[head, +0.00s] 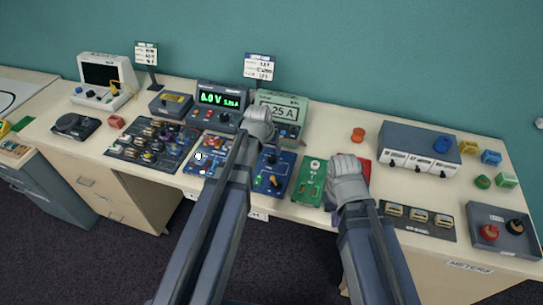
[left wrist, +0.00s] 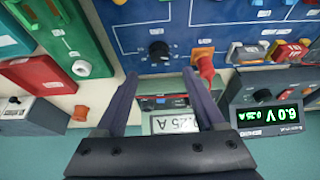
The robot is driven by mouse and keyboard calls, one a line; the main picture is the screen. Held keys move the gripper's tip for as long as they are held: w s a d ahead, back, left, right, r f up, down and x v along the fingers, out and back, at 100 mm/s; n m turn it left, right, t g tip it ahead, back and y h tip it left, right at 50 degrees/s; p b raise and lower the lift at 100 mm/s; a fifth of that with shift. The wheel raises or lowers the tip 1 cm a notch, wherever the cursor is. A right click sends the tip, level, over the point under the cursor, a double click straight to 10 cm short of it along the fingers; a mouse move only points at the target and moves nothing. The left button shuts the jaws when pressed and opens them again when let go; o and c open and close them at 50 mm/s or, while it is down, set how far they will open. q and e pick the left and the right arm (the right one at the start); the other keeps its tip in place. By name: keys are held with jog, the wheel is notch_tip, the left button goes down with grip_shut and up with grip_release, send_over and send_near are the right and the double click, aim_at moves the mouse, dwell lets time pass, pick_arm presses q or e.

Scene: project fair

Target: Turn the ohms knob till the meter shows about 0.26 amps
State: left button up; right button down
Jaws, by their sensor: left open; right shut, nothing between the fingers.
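The meter (head: 284,108) has a pale display; the head view shows digits ending in .25 A, the first digit hidden by my left gripper. It also shows upside down in the left wrist view (left wrist: 174,124), partly behind a finger. A black knob (left wrist: 158,50) on the blue board (left wrist: 130,14) looks like the ohms knob; its label is not readable. My left gripper (left wrist: 160,75) is open, its fingertips either side of and just short of the knob, apparently not touching. It also shows in the head view (head: 258,125). My right gripper (head: 346,170) is shut and empty above a red item.
The power supply (head: 218,105) reads 6.0 V and 0.25 A in the left wrist view. A red plug (left wrist: 204,66) stands close beside my finger. A green board (head: 312,183) lies right of the blue board. A grey box (head: 415,145) stands further right.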

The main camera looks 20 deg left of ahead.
aim_at(272, 157)
pick_arm(q)
jog(key=shift+b+x, duration=3.65)
jog(key=shift+x, duration=0.25)
jog(key=shift+s, duration=0.1)
grip_shut()
